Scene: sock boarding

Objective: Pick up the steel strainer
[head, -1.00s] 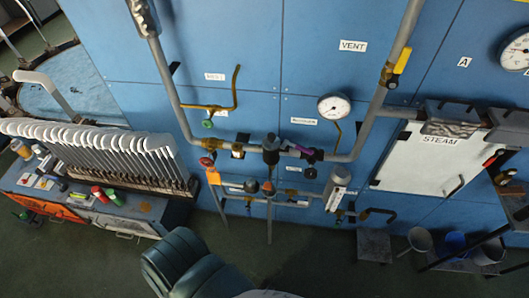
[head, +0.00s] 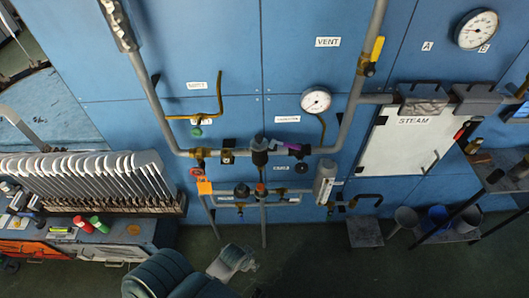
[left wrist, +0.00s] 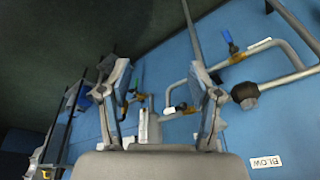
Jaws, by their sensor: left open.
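I cannot tell for sure which thing is the steel strainer. My left gripper (head: 240,258) is below the pipes at the bottom of the head view, apart from both. In the left wrist view its two fingers (left wrist: 163,85) are spread and empty. A pale body (left wrist: 150,127) shows beyond and between them. My right gripper is not in view.
Blue wall panels carry pipes, valves and a gauge (head: 316,100). A white STEAM door (head: 405,150) is at the right, beside a dark shelf (head: 497,178). A row of sock boards (head: 95,178) stands on a bench at the left. The dark floor near my gripper looks clear.

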